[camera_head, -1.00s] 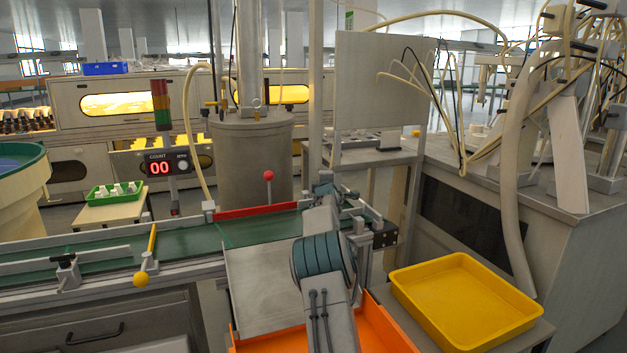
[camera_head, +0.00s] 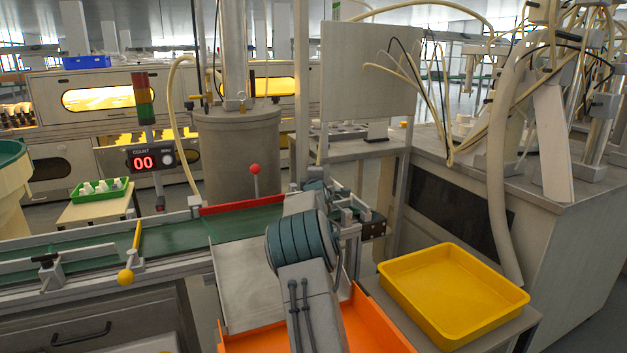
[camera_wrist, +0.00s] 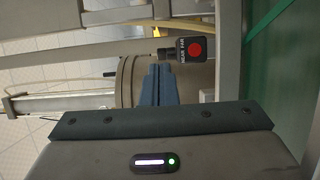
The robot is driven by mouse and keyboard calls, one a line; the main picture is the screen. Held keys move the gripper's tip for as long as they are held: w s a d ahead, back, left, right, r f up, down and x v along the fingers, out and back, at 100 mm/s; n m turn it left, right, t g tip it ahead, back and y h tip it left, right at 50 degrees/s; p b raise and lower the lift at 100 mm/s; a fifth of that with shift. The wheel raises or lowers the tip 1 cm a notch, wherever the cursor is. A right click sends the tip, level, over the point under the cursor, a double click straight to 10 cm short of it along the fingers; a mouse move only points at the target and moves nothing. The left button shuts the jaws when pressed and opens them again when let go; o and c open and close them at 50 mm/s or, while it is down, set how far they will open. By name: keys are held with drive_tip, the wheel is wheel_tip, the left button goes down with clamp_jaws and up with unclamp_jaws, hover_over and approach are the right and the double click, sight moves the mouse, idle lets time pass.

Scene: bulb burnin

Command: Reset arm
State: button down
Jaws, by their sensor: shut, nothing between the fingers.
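My gripper (camera_wrist: 158,72) shows in the wrist view, its two dark blue fingers pressed together with nothing between them. Beyond the fingertips are a grey cylindrical vessel and a small dark box with a red round mark (camera_wrist: 196,50). In the head view my arm reaches forward from the bottom middle, over the metal chute and the orange tray. The arm's own links hide the gripper's fingers in that view.
A green conveyor belt (camera_head: 75,244) runs along the left. A yellow tray (camera_head: 453,290) stands empty at right, beside an orange tray (camera_head: 374,325). A red-knobbed lever (camera_head: 255,170) rises behind the belt. The counter (camera_head: 143,162) reads 00. A green tray (camera_head: 99,189) holds small white items.

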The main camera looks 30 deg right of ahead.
drive_tip(key=shift+v, duration=1.9)
drive_tip(key=shift+w+a+r, duration=0.1)
drive_tip(key=shift+a, duration=0.15)
